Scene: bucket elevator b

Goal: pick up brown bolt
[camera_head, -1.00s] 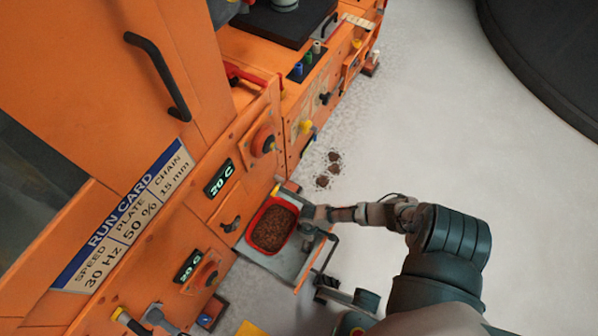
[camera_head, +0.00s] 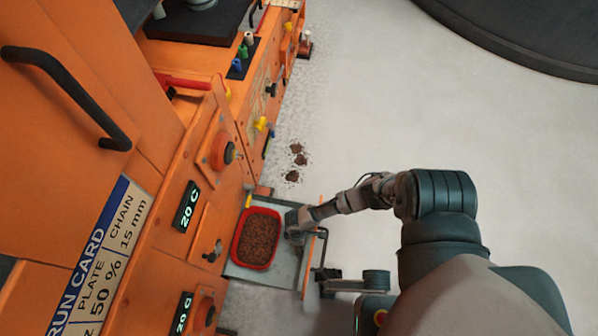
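I cannot make out a brown bolt for certain. A red tray (camera_head: 236,250) filled with brown granules sits on a grey shelf (camera_head: 285,264) at the orange machine's side. My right gripper (camera_head: 294,222) is at the right edge of the red tray, above the grey shelf. It is small and seen from above, so its fingers and anything between them cannot be told. My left gripper is not in view.
The orange machine (camera_head: 150,170) with knobs and a black handle (camera_head: 75,95) fills the left. Several coloured pegs (camera_head: 242,54) stand on its upper ledge. Brown clumps (camera_head: 299,160) lie on the pale floor, which is open at right. A dark round object (camera_head: 530,30) is top right.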

